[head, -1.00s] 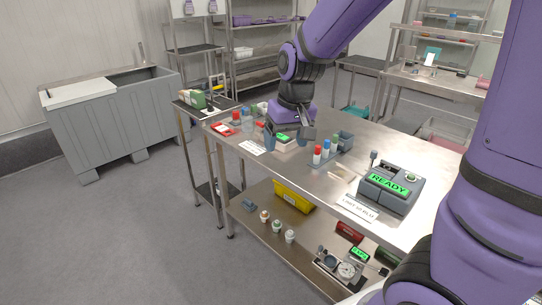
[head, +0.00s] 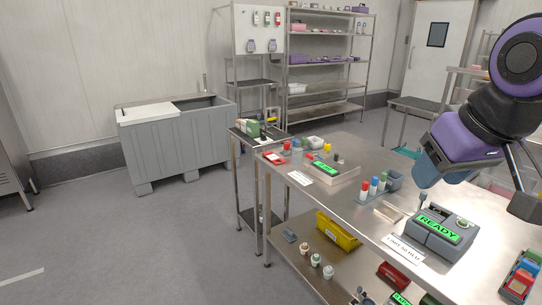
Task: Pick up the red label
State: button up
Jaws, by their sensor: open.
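My gripper (head: 476,194) is at the right of the head view, above the right side of the steel table (head: 350,227). Its two blue-grey fingers are spread wide with nothing seen between them. No item can be clearly read as a red label. Red candidates are a small red piece (head: 518,288) in a tray at the bottom right edge, a red-and-white item (head: 274,157) at the table's far left end, and a red tag (head: 267,18) on the wall board. All are apart from the gripper.
A grey device reading READY (head: 440,235) stands below the gripper. A yellow bin (head: 337,232) sits on the shelf below. Floor at left is clear.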

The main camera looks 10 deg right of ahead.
aim_at(270, 155)
jog(key=i+j+z, duration=0.15)
jog(key=i+j, duration=0.4)
jog(key=i+j+z, duration=0.1)
jog(key=i+j, duration=0.5)
jog(key=i+j+z, duration=0.15)
jog(key=i+j, duration=0.5)
jog(key=i+j+z, duration=0.1)
jog(key=i+j, duration=0.45)
jog(key=j, duration=0.25)
